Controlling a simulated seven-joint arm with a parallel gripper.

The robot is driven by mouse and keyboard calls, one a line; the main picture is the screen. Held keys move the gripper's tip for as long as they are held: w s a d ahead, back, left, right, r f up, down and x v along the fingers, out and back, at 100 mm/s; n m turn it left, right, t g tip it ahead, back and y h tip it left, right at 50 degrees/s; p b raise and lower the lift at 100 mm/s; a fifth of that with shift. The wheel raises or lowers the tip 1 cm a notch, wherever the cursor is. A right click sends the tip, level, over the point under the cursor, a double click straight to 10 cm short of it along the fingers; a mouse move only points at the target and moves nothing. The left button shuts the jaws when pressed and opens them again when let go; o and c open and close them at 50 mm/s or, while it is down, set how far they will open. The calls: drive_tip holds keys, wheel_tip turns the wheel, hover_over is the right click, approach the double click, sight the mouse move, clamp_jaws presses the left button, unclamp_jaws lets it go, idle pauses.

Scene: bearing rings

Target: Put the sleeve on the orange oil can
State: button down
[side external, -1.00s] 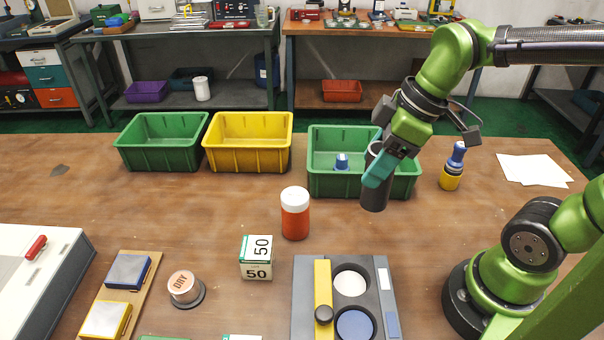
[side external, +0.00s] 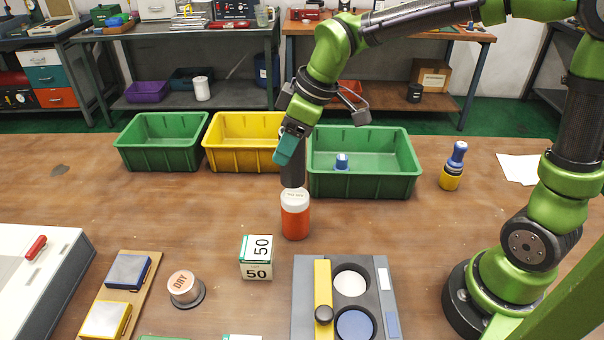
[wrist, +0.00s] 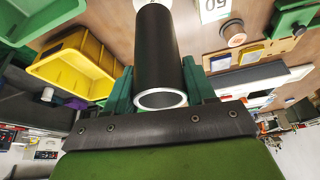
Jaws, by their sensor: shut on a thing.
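The orange oil can (side external: 295,221) with a white cap stands upright on the table, in front of the bins. My gripper (side external: 289,150) is shut on the black sleeve (side external: 292,172), a dark open tube held nearly upright. In the side view the sleeve's lower end is at the white cap, overlapping its top; I cannot tell whether they touch. In the wrist view the sleeve (wrist: 160,55) sits between the teal fingers, its near rim pale. There a bit of the white cap (wrist: 150,4) shows past the sleeve's far end; the can's body is hidden.
Green bins (side external: 161,155) (side external: 362,186) and a yellow bin (side external: 236,160) stand close behind. A 50-marked box (side external: 257,258) is front left of the can, and a grey fixture (side external: 308,300) is in front. A blue-and-yellow bottle (side external: 450,180) stands at right.

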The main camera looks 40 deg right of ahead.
drive_tip(key=shift+s+f, duration=0.1)
drive_tip(key=shift+f, duration=1.5)
drive_tip(key=shift+f, duration=0.1)
drive_tip(key=shift+c, duration=1.9)
unclamp_jaws()
drive_tip(key=shift+f, duration=0.1)
drive_tip(key=v, duration=1.1)
drive_tip(key=s+d+f+m+t, duration=0.3)
drive_tip(key=s+d+m, duration=0.4)
drive_tip(key=s+m, duration=0.4)
drive_tip(key=shift+s+h, duration=0.3)
drive_tip(key=shift+s, duration=0.6)
drive_tip(key=shift+d, duration=0.1)
